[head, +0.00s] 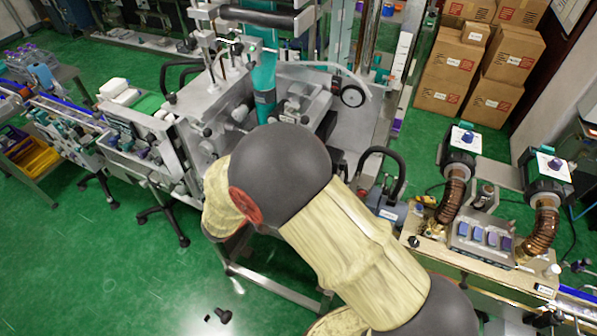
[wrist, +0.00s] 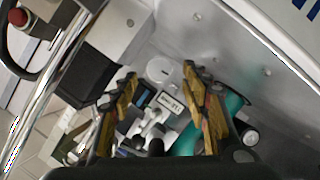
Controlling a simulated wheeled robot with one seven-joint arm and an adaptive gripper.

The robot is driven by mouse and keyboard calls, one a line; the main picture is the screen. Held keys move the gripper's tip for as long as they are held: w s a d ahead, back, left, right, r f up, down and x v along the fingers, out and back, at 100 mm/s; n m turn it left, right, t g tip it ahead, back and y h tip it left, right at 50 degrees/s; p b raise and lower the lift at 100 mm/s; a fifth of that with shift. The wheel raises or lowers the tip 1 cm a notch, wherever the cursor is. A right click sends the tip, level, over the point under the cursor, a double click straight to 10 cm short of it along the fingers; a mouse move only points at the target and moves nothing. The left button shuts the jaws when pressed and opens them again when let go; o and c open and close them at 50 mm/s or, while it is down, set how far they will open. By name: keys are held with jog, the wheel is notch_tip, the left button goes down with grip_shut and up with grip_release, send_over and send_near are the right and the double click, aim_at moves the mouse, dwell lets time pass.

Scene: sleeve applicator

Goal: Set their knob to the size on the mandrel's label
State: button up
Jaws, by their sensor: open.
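In the wrist view, my gripper (wrist: 158,82) is open, with its two finger pads apart and nothing between them. A pale round knob-like disc (wrist: 165,70) with a small dark mark shows beyond and between the fingertips, apart from them as far as I can tell. A white label (wrist: 169,102) with dark print lies just below the disc; its text is too small to read. A small dark display-like panel (wrist: 142,95) is beside it. A teal column (wrist: 229,104) shows behind the right finger, and in the head view (head: 263,78). My arm hides my gripper in the head view.
The grey machine (head: 345,105) surrounds the work area. A red button (wrist: 18,18) and a metal rail lie at the left of the wrist view. Two blue-purple knobs (head: 467,137) (head: 555,164) sit on black units at the right. Cartons (head: 450,60) stand behind; green floor is open at left.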

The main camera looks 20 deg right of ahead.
jog(key=shift+x, duration=1.75)
jog(key=shift+c, duration=0.4)
jog(key=c, duration=1.1)
jog(key=shift+o, duration=0.2)
jog(key=shift+f, duration=0.15)
jog(key=shift+f+n+b, duration=0.15)
jog(key=shift+n+b, duration=0.45)
jog(key=shift+b, duration=0.25)
jog(key=n+h+b, duration=0.1)
jog(key=b, duration=0.1)
jog(key=shift+a+f+n+g+h+b, duration=0.1)
jog(key=shift+n+g+h+b, duration=0.2)
jog(key=shift+g+b, duration=0.1)
jog(key=n+h+b, duration=0.2)
jog(key=n+b, duration=0.1)
jog(key=n, duration=0.1)
jog(key=shift+n, duration=0.3)
